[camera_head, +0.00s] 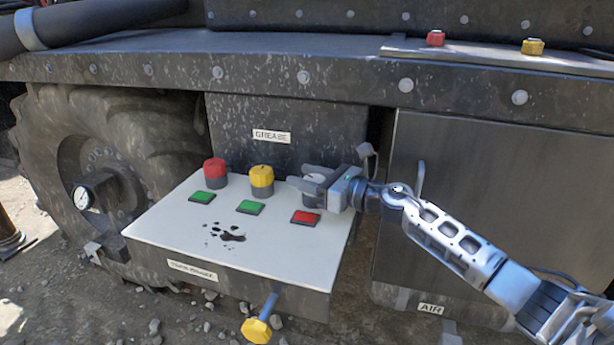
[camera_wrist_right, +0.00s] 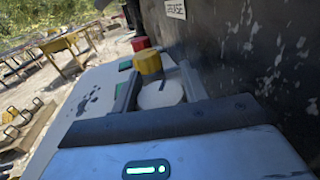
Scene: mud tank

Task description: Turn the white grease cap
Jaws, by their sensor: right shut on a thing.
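The white grease cap (camera_wrist_right: 160,94) stands on the pale panel top, at the right end of a row of caps. In the head view its white top (camera_head: 316,172) shows only partly behind my right gripper (camera_head: 312,187). In the right wrist view the cap sits between the two fingers of that gripper (camera_wrist_right: 160,92), which is shut on it. A dark mark lies across the cap's top. My left gripper is not in view.
A yellow cap (camera_head: 262,178) and a red cap (camera_head: 214,168) stand left of the white one. Green indicators (camera_head: 250,207) and a red indicator (camera_head: 305,217) lie in front. A dark wall with a GREASE label (camera_head: 271,136) rises behind. A yellow-ended handle (camera_head: 256,329) sticks out below.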

